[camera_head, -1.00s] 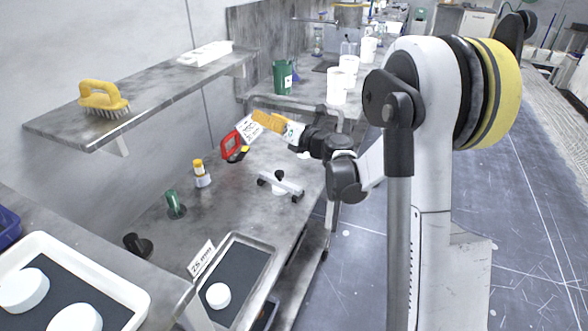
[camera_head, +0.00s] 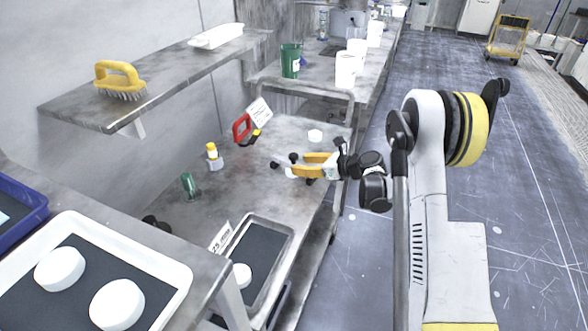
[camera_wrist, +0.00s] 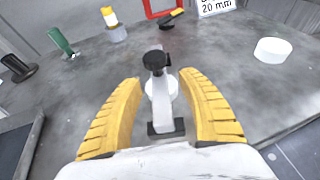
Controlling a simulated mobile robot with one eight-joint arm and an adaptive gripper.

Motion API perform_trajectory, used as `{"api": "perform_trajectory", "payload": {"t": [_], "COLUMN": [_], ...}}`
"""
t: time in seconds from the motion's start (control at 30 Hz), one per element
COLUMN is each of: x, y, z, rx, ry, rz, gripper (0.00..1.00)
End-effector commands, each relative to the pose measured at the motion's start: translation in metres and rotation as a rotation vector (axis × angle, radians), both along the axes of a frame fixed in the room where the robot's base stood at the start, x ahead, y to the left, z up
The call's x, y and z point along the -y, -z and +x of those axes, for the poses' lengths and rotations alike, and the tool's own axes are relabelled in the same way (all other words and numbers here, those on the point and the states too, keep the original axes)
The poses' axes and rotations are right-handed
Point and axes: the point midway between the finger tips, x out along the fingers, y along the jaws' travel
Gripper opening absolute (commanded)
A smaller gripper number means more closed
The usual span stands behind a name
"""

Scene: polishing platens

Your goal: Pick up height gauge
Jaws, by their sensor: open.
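The height gauge looks to be the pale metal bar with black feet, a black knob and a white round part, standing on the grey bench. In the wrist view the height gauge (camera_wrist: 161,98) lies lengthwise between the yellow fingers of my gripper (camera_wrist: 158,80), with a gap on each side. In the head view my gripper (camera_head: 298,164) is low over the bench at the gauge, open, and its fingers hide part of the gauge (camera_head: 282,164). Nothing is held.
A white puck (camera_head: 315,135), a red-framed tool (camera_head: 241,128), a yellow-capped bottle (camera_head: 213,157) and a green cylinder (camera_head: 190,187) stand around on the bench. A dark-lined tray (camera_head: 288,235) lies nearer. A shelf (camera_head: 75,112) with a yellow brush (camera_head: 120,78) overhangs the left.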

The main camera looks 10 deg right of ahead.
Motion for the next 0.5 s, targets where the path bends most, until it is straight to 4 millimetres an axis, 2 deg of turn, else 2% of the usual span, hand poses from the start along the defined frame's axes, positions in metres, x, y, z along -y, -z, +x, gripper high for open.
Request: {"api": "perform_trajectory", "payload": {"t": [0.1,0.2,0.47,0.5], "x": [-0.015,-0.024,-0.027,-0.027], "y": [0.012,0.017,0.016,0.016], "z": [0.012,0.023,0.027,0.027], "rx": [-0.001,0.001,0.0,0.0], "ry": [-0.003,-0.002,0.0,0.0], "rz": [0.001,0.001,0.001,0.001], "gripper": [0.47,0.47,0.47,0.36]}}
